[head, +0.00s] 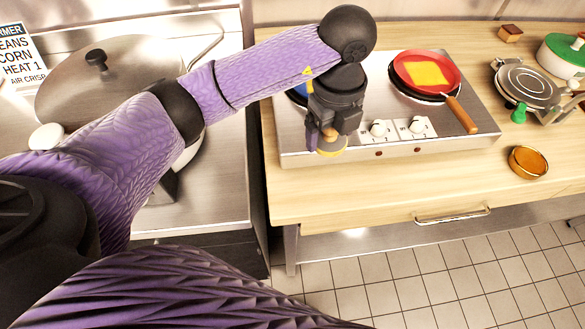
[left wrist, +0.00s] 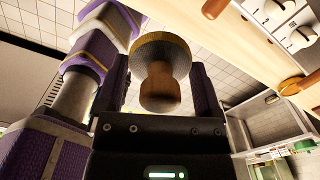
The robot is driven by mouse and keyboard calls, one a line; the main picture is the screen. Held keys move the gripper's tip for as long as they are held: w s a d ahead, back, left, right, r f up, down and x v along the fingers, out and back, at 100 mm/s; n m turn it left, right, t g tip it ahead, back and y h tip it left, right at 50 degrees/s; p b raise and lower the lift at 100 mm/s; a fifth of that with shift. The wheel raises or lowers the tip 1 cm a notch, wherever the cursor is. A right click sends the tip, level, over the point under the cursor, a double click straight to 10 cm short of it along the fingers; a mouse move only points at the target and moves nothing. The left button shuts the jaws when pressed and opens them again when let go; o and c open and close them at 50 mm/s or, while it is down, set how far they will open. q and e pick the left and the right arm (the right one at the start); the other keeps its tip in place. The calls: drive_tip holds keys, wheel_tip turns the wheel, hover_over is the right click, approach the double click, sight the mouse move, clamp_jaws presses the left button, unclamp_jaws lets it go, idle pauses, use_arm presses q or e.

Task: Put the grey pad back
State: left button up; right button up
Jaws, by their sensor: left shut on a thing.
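My left gripper (head: 330,118) points down at the front left of the steel hotplate unit (head: 470,135). It is shut on a round pad with a wooden knob handle. In the head view the pad (head: 331,150) shows below the fingers as a disc with a yellowish rim. In the left wrist view the handle (left wrist: 160,92) sits between the two fingers (left wrist: 160,85), and the greyish, textured disc (left wrist: 160,48) lies beyond it. I cannot tell whether the pad touches anything below. My right gripper is out of view.
A red pan (head: 425,72) with a yellow square stands on the right of the hotplate; its handle (head: 461,115) juts forward. A blue thing (head: 298,92) is partly hidden behind my gripper. An amber bowl (head: 528,161) stands to the right. The counter's front strip (head: 400,180) is clear.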

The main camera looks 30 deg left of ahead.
use_arm(q)
drive_tip(key=b, duration=0.2)
approach(321, 194)
wheel_tip(321, 194, down, 7)
drive_tip(key=shift+r+b, duration=0.15)
drive_tip(key=shift+b, duration=0.7)
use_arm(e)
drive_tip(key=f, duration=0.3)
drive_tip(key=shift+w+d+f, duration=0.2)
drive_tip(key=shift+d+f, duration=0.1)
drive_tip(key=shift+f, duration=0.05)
use_arm(q)
drive_tip(key=o, duration=0.8)
drive_tip(key=shift+o, duration=0.2)
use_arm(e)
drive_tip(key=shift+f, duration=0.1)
